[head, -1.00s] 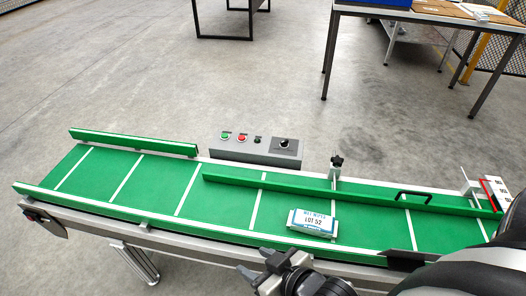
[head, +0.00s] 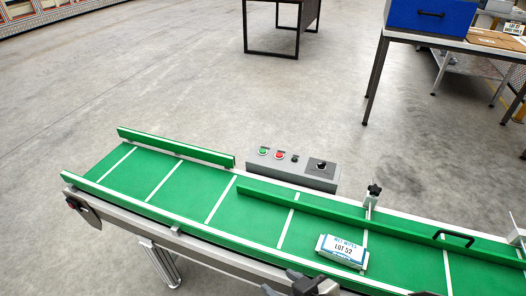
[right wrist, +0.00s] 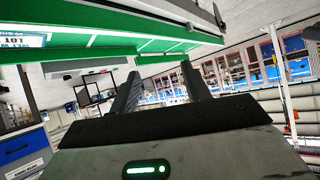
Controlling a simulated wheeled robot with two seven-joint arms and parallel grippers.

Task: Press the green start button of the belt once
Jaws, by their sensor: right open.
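The green start button (head: 263,151) sits at the left end of a grey control box (head: 300,172) on the far side of the belt. A red button (head: 280,155), a small dark button and a black knob are to its right. The green conveyor belt (head: 190,188) runs across the head view. My right gripper (head: 295,286) shows only at the bottom edge, on the near side of the belt and well apart from the button. In the right wrist view its two fingers (right wrist: 160,90) are spread with nothing between them. My left gripper is not in view.
A white and blue lot box (head: 342,251) lies on the belt. Green guide rails (head: 175,146) and a black clamp knob (head: 374,190) stand along the far edge. A table with a blue bin (head: 432,16) is at the back right. Open floor lies behind the belt.

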